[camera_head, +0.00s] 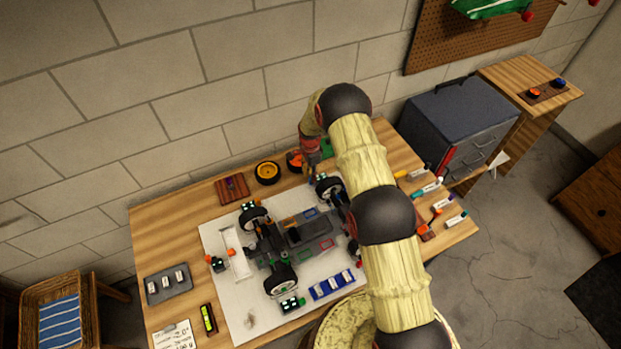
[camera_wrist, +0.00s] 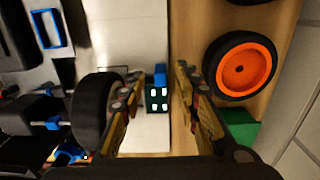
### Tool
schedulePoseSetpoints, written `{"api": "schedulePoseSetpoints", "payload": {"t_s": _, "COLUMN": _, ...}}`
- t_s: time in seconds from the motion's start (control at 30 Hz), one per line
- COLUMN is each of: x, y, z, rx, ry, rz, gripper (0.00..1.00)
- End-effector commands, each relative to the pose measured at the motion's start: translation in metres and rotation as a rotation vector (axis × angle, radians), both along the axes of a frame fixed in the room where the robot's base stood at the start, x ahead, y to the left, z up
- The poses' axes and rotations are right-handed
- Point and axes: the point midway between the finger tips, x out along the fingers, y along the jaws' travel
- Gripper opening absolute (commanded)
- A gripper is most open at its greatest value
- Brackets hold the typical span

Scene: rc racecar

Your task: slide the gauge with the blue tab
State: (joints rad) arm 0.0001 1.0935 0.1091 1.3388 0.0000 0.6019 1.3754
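The gauge (camera_wrist: 157,99) is a small dark block with pale square marks and a blue tab (camera_wrist: 160,75). In the wrist view it lies between my fingers, at the edge of the white mat beside a black car wheel (camera_wrist: 92,112). My gripper (camera_wrist: 159,80) is open, with a finger on either side of the gauge and visible gaps to both. In the head view my gripper (camera_head: 311,158) points down at the car's far right wheel (camera_head: 328,188). A small dark block with pale marks (camera_head: 322,176) shows there, its tab unclear.
An orange-hubbed wheel (camera_wrist: 240,66) and a green block (camera_wrist: 241,134) are close to my right finger. The car chassis (camera_head: 300,235) fills the mat's middle. Other marked blocks sit by the left wheel (camera_head: 248,207) and front wheel (camera_head: 291,304). Pens (camera_head: 433,187) lie at right.

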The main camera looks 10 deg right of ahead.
Motion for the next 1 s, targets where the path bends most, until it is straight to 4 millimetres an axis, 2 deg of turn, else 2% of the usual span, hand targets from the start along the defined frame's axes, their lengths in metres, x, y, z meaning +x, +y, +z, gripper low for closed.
{"api": "schedulePoseSetpoints", "payload": {"t_s": 0.1, "x": 0.000, "y": 0.000, "z": -0.018, "rx": 0.000, "ry": 0.000, "rz": 0.000, "gripper": 0.32}}
{"api": "schedulePoseSetpoints", "payload": {"t_s": 0.27, "x": 0.000, "y": 0.000, "z": -0.034, "rx": 0.000, "ry": 0.000, "rz": 0.001, "gripper": 0.32}}
{"api": "schedulePoseSetpoints", "payload": {"t_s": 0.63, "x": 0.000, "y": 0.000, "z": -0.039, "rx": 0.000, "ry": -0.002, "rz": 0.001, "gripper": 0.32}}
{"api": "schedulePoseSetpoints", "payload": {"t_s": 1.0, "x": 0.000, "y": 0.000, "z": -0.039, "rx": 0.000, "ry": -0.002, "rz": 0.001, "gripper": 0.11}}
